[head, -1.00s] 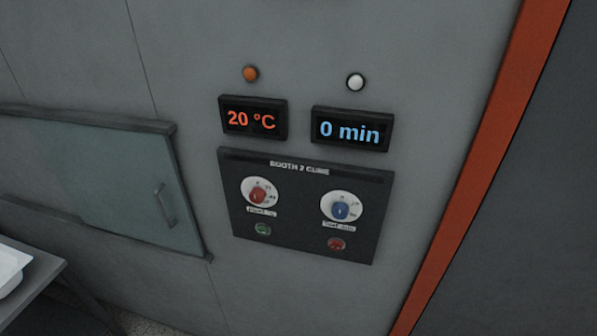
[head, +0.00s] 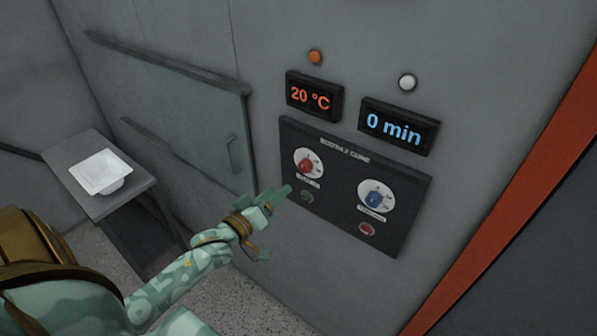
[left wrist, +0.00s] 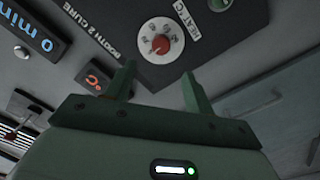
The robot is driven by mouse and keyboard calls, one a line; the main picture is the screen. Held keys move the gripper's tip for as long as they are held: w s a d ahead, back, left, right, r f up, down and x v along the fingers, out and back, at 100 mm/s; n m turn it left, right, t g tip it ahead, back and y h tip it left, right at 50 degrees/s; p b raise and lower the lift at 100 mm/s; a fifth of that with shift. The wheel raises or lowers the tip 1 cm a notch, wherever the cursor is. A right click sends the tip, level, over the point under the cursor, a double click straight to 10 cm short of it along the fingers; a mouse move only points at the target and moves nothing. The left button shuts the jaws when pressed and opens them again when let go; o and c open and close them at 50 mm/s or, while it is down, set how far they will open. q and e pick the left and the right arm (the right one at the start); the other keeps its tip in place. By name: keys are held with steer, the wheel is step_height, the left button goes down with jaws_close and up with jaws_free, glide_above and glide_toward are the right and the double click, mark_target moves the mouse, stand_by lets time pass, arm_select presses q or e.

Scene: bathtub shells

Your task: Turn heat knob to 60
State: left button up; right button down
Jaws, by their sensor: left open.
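The red heat knob (head: 306,165) sits on a white dial at the upper left of the dark "BOOTH 2 CURE" panel (head: 335,200). The display above it (head: 313,96) reads 20 °C. My left gripper (head: 283,197) is open and empty, just left of and below the heat knob in the head view. In the left wrist view the red knob (left wrist: 161,44) on its dial shows beyond the two open green fingers (left wrist: 158,88), apart from them. My right gripper is not in view.
A blue knob (head: 375,200) is right of the heat knob, under a "0 min" display (head: 397,128). A green button (head: 307,196) and a red button (head: 367,229) sit below the knobs. A sliding glass door (head: 185,125) and a side table (head: 100,205) with a white tray (head: 101,172) are left.

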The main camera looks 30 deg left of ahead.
mark_target(302, 168)
arm_select(q)
steer(key=w, duration=0.8)
steer(key=shift+w+d, duration=0.15)
steer(key=shift+w, duration=0.25)
steer(key=shift+w+d, duration=0.15)
steer(key=shift+w, duration=0.35)
steer(key=shift+s, duration=0.1)
steer(key=c, duration=1)
